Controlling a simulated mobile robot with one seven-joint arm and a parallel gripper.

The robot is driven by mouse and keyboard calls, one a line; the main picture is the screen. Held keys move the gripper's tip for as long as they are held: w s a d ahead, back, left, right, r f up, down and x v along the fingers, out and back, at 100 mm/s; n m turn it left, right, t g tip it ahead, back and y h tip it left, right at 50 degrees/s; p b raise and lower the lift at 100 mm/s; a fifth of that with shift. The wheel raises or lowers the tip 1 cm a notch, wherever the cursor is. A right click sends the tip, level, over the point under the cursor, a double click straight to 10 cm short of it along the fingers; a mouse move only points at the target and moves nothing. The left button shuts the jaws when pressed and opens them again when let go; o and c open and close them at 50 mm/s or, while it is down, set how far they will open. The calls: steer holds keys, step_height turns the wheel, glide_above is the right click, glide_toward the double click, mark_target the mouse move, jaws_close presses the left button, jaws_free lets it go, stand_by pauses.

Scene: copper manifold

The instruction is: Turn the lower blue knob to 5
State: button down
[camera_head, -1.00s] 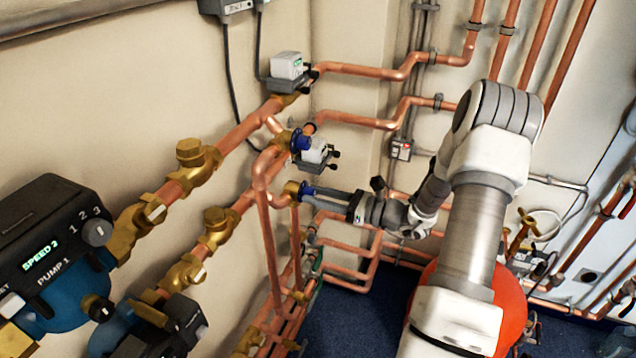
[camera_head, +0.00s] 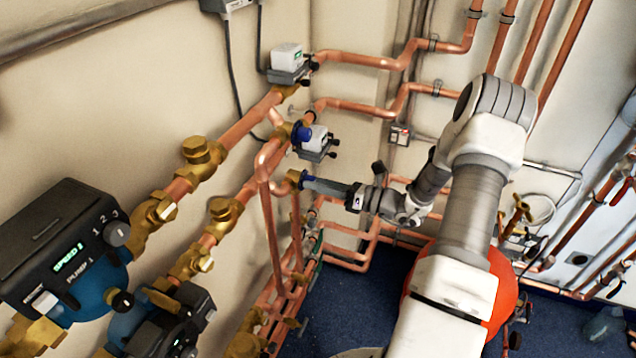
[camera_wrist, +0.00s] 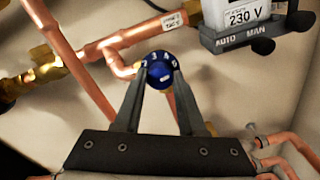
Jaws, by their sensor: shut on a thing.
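In the head view my gripper (camera_head: 312,183) reaches left to the brass valve fitting (camera_head: 293,178). The fingers hide most of the lower knob there. The upper blue knob (camera_head: 301,132) is above it, beside a grey and white actuator box.
Copper pipes (camera_head: 268,220) run up and down close to the knob. An upper actuator box (camera_head: 289,58) and a lower one (camera_head: 316,138) stick out from the pipes. Pump 1 (camera_head: 66,245) is at the left. Blue floor shows below my arm.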

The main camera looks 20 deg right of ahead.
steer(key=c, duration=0.5)
jaws_free()
steer(key=shift+d, duration=0.1)
steer(key=v, duration=1.7)
steer(key=shift+s, duration=0.2)
steer(key=shift+r, duration=0.15)
